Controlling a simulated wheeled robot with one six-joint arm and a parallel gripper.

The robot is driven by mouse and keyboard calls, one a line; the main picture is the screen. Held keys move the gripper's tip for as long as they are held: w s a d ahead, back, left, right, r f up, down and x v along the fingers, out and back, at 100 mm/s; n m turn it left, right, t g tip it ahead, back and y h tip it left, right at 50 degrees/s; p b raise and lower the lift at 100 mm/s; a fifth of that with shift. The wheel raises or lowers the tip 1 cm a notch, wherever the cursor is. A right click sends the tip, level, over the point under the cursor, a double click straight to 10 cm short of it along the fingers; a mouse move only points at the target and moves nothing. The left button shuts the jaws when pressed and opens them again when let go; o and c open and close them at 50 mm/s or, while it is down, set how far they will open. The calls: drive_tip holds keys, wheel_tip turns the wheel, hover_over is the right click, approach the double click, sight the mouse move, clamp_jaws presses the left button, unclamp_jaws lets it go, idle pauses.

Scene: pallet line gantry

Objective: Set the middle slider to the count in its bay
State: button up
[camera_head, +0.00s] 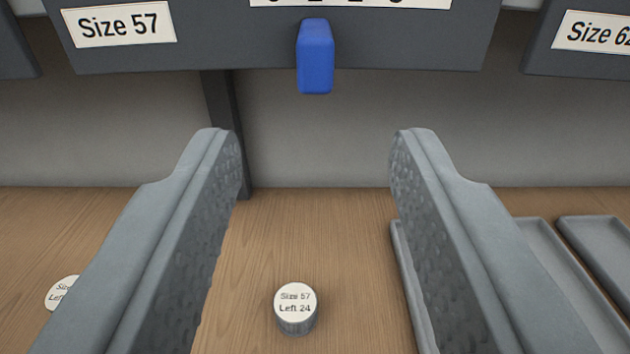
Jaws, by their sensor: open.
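A blue slider (315,58) hangs on the front of a dark grey panel (420,45) with a "Size 57" label (118,24). A white number strip (350,3) above the slider is cut off by the top edge, so its figures cannot be read fully. Below, a small grey cylinder (296,311) with a white top reading "Size 57 Left 24" stands on the wooden surface. My gripper (315,150) is open and empty; its fingers are apart, with the slider above and between them in the picture, not gripped.
Another round labelled piece (62,293) is partly hidden behind the left finger. Grey trays (570,270) lie at the right, partly behind the right finger. A panel with a "Size 6…" label (592,33) is at the upper right. A dark post (228,130) stands behind the left finger.

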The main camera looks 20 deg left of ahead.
drive_tip(key=shift+v, duration=1.3)
drive_tip(key=s+a+r+m+t+h, duration=0.35)
drive_tip(key=s+h, duration=0.25)
drive_tip(key=s, duration=0.5)
drive_tip(key=s+a+f+g, duration=0.3)
drive_tip(key=s+f, duration=0.3)
drive_tip(key=s, duration=0.6)
drive_tip(key=shift+a+f, duration=0.4)
drive_tip(key=shift+a, duration=0.3)
